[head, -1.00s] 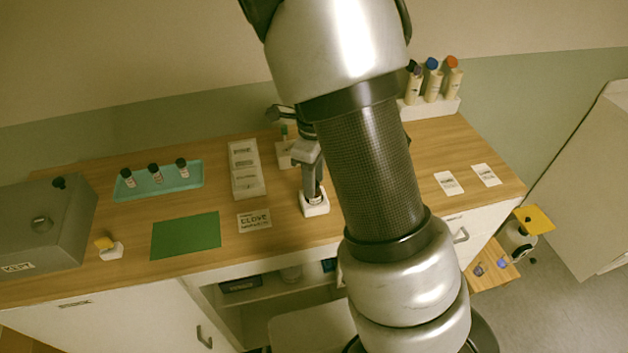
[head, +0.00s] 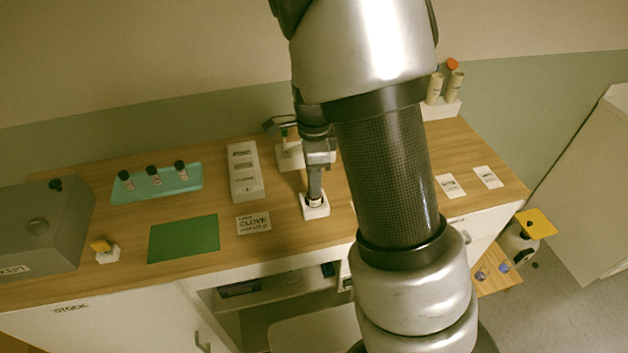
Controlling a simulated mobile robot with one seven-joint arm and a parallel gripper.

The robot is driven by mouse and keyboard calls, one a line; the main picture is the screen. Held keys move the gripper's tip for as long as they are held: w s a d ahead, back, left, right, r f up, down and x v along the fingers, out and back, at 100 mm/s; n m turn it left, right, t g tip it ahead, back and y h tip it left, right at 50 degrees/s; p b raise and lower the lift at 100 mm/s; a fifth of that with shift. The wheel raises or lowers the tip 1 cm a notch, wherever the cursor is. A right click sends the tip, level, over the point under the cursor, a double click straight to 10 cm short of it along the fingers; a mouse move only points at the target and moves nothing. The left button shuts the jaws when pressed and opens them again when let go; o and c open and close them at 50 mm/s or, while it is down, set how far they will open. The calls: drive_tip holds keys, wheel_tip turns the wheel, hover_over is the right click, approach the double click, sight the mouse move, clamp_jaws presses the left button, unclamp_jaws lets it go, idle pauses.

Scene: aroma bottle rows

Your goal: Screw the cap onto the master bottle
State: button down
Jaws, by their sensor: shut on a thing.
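My gripper (head: 315,194) points down at the white holder block (head: 316,212) near the middle of the counter. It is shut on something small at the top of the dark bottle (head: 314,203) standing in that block. The fingers hide most of what they hold, so I cannot make out the cap or its seating. The bottle looks upright.
A teal tray (head: 190,184) with three small dark-capped bottles, a green mat (head: 184,238), a CLOVE card (head: 253,224) and a white labelled rack (head: 246,182) lie left. A grey box (head: 50,215) stands far left.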

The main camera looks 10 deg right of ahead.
drive_tip(key=shift+r+m+p, duration=0.1)
drive_tip(key=shift+m+p, duration=0.5)
drive_tip(key=shift+p, duration=0.1)
drive_tip(key=m+p, duration=0.1)
drive_tip(key=m, duration=0.2)
drive_tip(key=shift+f+m, duration=0.2)
drive_tip(key=shift+m, duration=0.8)
drive_tip(key=m, duration=0.6)
drive_tip(key=c, duration=1.9)
unclamp_jaws()
drive_tip(key=shift+m, duration=0.6)
drive_tip(key=o, duration=0.4)
drive_tip(key=shift+c, duration=0.2)
